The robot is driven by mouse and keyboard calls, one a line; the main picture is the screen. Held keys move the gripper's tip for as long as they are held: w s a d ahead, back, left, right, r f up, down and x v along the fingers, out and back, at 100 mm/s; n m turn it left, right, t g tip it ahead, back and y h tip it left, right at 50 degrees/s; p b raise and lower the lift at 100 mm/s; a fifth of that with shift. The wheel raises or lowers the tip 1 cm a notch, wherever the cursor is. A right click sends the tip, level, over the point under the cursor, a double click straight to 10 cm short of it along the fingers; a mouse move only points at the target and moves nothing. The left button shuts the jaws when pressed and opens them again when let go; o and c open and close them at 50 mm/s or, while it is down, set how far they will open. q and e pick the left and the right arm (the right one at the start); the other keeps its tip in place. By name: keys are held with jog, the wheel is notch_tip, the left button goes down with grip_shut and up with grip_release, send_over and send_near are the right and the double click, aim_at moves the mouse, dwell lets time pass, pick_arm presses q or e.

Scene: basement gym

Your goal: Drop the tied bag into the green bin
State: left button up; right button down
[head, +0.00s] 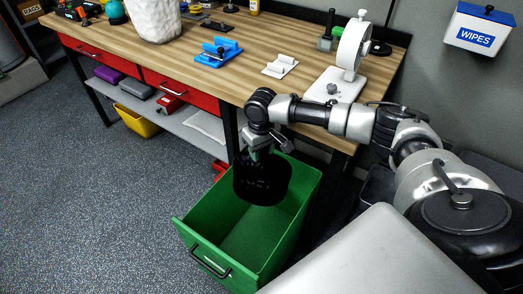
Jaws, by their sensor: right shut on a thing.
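The green bin (296,205) stands on the floor at the front right end of the workbench, with its open top facing up and a black handle on its near side. My right gripper (266,152) points down over the bin and is shut on the dark tied bag (262,182). The bag hangs over the bin's opening and hides part of its far inner wall. I cannot tell exactly how far the bag is above the rim. The visible bin floor is bare. My left gripper is not in view.
A wooden workbench (200,85) with red drawers (180,90) runs behind the bin. A blue holder (218,53), a white holder (280,66) and a white wheel-like device (352,48) stand on it. A yellow bin (138,120) is below. Open speckled floor (90,210) lies left.

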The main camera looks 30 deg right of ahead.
jog(key=c, duration=0.5)
grip_release()
jog(key=shift+f, duration=0.1)
notch_tip(320, 180, up, 11)
jog(key=shift+f+p, duration=0.1)
jog(key=shift+p, duration=0.5)
